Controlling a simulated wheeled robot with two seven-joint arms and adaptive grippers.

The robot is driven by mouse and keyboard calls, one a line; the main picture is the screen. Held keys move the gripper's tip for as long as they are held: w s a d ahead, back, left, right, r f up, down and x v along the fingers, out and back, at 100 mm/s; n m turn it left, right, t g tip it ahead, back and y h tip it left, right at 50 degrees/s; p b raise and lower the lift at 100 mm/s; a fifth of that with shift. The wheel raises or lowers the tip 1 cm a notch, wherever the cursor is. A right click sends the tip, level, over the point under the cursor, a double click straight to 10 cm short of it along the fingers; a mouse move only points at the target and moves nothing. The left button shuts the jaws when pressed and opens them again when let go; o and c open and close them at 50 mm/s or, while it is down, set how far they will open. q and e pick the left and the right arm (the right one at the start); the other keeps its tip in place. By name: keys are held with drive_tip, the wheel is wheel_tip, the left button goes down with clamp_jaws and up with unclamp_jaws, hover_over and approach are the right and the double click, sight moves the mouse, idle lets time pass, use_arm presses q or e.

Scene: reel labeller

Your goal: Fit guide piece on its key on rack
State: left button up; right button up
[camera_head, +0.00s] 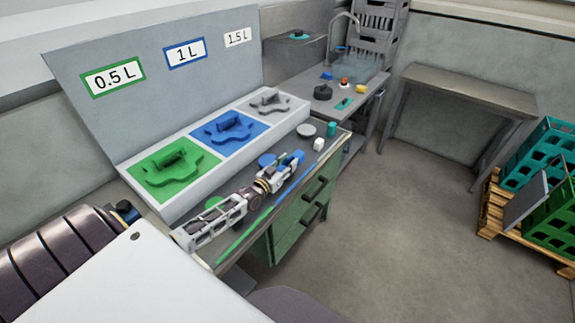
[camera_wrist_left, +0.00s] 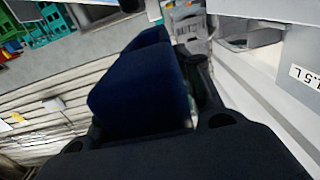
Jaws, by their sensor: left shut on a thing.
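My left gripper (camera_head: 287,166) is above the bench near its front edge. It is shut on a blue piece (camera_head: 298,156), which shows small at its tip. In the left wrist view the piece is a large dark blue block (camera_wrist_left: 140,88) between dark gripper parts, and its far side is hidden. The white rack (camera_head: 216,159) carries a green shape (camera_head: 160,178), a blue shape (camera_head: 232,138) and a grey shape (camera_head: 281,104). Labels behind read 0.5 L (camera_head: 113,77), 1 L (camera_head: 185,53) and 1.5 L (camera_head: 237,37). The gripper is apart from the rack. My right gripper is out of view.
A blue disc (camera_head: 265,159), a green disc (camera_head: 212,202) and a grey disc (camera_head: 306,129) lie on the bench. A white block (camera_head: 319,144) and a teal cylinder (camera_head: 332,129) stand beyond the gripper. Green drawers (camera_head: 300,217) are below. Crates (camera_head: 545,150) stand right.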

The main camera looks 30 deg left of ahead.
use_arm(q)
drive_tip(key=shift+r, duration=0.1)
drive_tip(key=o, duration=1.2)
drive_tip(key=shift+s, duration=0.1)
drive_tip(key=shift+s, duration=0.6)
drive_tip(key=shift+s+a, duration=0.15)
drive_tip(key=shift+s, duration=1.6)
drive_tip(key=shift+s+a, duration=0.15)
drive_tip(key=shift+s, duration=1.6)
drive_tip(key=shift+s+a, duration=0.15)
drive_tip(key=shift+s, duration=1.6)
drive_tip(key=shift+d, duration=0.1)
